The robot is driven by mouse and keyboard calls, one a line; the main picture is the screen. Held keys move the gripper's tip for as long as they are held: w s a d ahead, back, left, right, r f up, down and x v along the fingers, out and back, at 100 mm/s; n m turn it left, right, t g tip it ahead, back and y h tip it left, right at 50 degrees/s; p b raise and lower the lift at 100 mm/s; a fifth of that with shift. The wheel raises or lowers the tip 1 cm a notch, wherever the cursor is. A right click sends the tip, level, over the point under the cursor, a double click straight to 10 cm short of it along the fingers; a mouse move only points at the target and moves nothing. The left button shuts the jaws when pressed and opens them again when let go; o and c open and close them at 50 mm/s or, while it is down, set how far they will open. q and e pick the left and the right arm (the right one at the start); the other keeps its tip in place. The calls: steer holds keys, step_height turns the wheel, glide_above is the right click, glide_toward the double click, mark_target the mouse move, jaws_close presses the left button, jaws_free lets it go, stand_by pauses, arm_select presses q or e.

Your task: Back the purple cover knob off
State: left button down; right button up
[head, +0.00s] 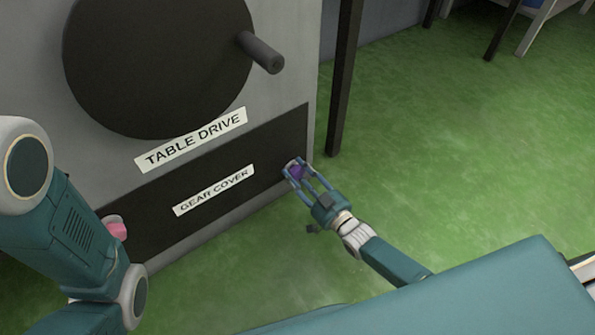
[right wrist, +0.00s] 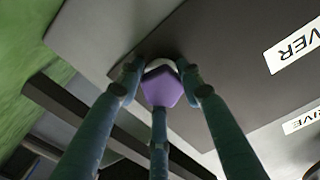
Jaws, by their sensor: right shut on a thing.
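The purple cover knob (head: 297,172) is at the right end of the dark gear cover panel (head: 240,187). My right gripper (head: 297,170) is shut on the knob, with its fingers around the knob's sides. In the right wrist view the purple knob (right wrist: 163,87) shows faceted sides between the fingertips (right wrist: 162,85), with a pale ring behind it against the panel. A pink knob (head: 116,229) is at the panel's left end, partly hidden by my left arm. My left gripper is out of the picture.
A large dark handwheel (head: 155,60) with a protruding handle (head: 262,53) is above the "TABLE DRIVE" label (head: 191,139). A dark post (head: 344,80) stands just right of the cabinet. Green floor (head: 460,150) is open to the right.

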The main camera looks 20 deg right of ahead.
steer(key=shift+s+a+f+n, duration=0.1)
steer(key=shift+a+f+n, duration=0.1)
steer(key=shift+a+n, duration=0.15)
steer(key=o, duration=1.1)
steer(key=shift+a+f, duration=0.1)
steer(key=shift+d, duration=0.2)
steer(key=shift+s+d, duration=0.15)
steer(key=shift+s, duration=0.1)
steer(key=v, duration=1.1)
steer(key=shift+s, duration=0.15)
steer(key=shift+o, duration=0.5)
